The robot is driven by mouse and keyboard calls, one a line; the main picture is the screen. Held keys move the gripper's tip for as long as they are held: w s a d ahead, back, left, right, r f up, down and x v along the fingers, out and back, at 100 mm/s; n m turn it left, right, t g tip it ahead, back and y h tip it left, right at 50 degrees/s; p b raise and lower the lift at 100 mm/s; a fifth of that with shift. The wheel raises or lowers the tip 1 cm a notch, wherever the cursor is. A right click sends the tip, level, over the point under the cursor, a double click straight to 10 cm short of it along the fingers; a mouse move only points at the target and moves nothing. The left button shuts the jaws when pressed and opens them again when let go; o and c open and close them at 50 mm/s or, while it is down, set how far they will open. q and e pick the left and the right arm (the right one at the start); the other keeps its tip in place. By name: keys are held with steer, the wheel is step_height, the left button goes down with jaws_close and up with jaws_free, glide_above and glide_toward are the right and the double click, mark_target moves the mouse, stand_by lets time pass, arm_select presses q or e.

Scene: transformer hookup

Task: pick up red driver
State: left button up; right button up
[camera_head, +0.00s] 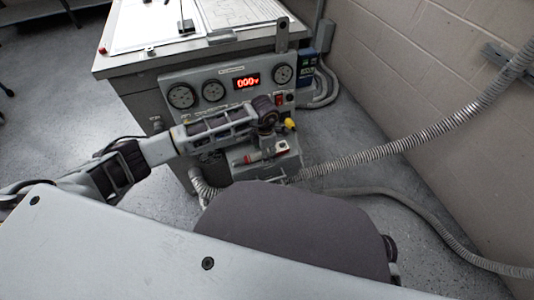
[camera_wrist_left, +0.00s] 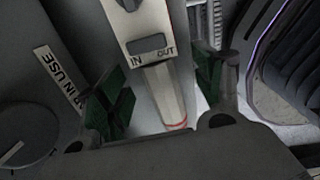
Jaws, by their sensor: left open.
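The panel has round gauges (camera_head: 182,95), a red numeric display (camera_head: 246,81) and a yellow part (camera_head: 290,124) close to the gripper. Ribbed grey conduit (camera_head: 400,148) crosses at right in front of the block wall (camera_head: 440,60).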

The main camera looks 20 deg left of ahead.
arm_select(q)
steer(key=c, duration=1.3)
steer(key=shift+r, duration=0.15)
arm_select(e)
steer(key=shift+r, duration=0.15)
arm_select(q)
steer(key=shift+s+d+r+p, duration=0.1)
steer(key=shift+r+p, duration=0.2)
steer(key=shift+p, duration=0.05)
step_height(320, 180, up, 7)
steer(key=p, duration=0.2)
steer(key=shift+f+p, duration=0.2)
steer(key=shift+p, duration=0.1)
steer(key=s+d+p, duration=0.1)
steer(key=s+d, duration=0.4)
steer(key=s, duration=0.3)
steer(key=s+d+p, duration=0.2)
steer(key=s+d, duration=0.4)
steer(key=s, duration=0.2)
steer(key=shift+s+f, duration=0.2)
arm_select(e)
steer(key=s+d+r+g+h, duration=0.1)
steer(key=d+r+g, duration=0.1)
steer(key=r, duration=0.4)
steer(key=shift+s+d+h, duration=0.15)
steer(key=shift+d+h, duration=0.25)
steer(key=shift+d, duration=0.2)
steer(key=shift+r, duration=0.25)
